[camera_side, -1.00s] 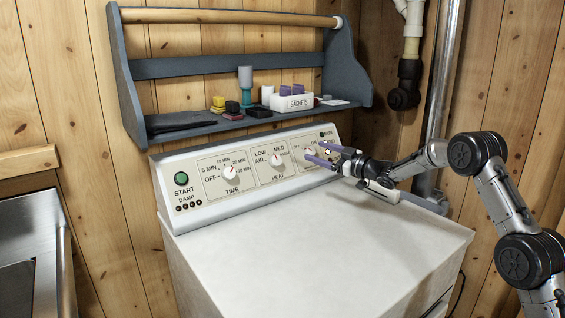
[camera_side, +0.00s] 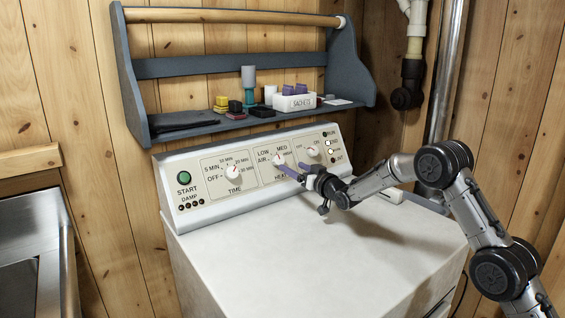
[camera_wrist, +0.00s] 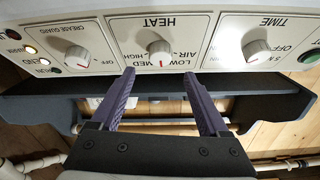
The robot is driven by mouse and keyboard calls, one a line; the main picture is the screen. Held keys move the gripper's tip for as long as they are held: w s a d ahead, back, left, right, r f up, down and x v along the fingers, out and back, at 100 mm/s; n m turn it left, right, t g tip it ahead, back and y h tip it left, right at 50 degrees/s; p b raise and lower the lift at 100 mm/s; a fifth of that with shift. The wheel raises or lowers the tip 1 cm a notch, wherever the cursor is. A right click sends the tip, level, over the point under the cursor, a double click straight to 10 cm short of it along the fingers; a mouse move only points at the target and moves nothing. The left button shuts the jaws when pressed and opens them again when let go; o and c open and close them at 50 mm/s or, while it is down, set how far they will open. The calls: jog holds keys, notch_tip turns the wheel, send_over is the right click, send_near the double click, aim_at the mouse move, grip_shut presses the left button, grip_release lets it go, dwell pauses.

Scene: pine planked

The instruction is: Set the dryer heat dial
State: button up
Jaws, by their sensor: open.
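The heat dial (camera_side: 279,159) is a white knob on the middle panel of the dryer's control console. In the wrist view, which is upside down, the heat dial (camera_wrist: 158,52) has a red mark between LOW and MED. My gripper (camera_side: 292,170) is open, its purple fingers pointing at the console close to the heat dial. In the wrist view my gripper (camera_wrist: 160,77) has one finger to each side of the dial's line, with the knob just beyond the tips. I see no contact. In the side view the fingers cover part of the HEAT label.
The time dial (camera_side: 233,172) and green START button (camera_side: 184,178) are to the left. The crease guard dial (camera_side: 313,151) and indicator lights are to the right. A blue-grey shelf (camera_side: 205,131) with small items hangs above.

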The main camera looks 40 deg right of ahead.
aim_at(281, 160)
jog(key=shift+w+d, duration=0.1)
jog(key=shift+w, duration=3.45)
grip_shut()
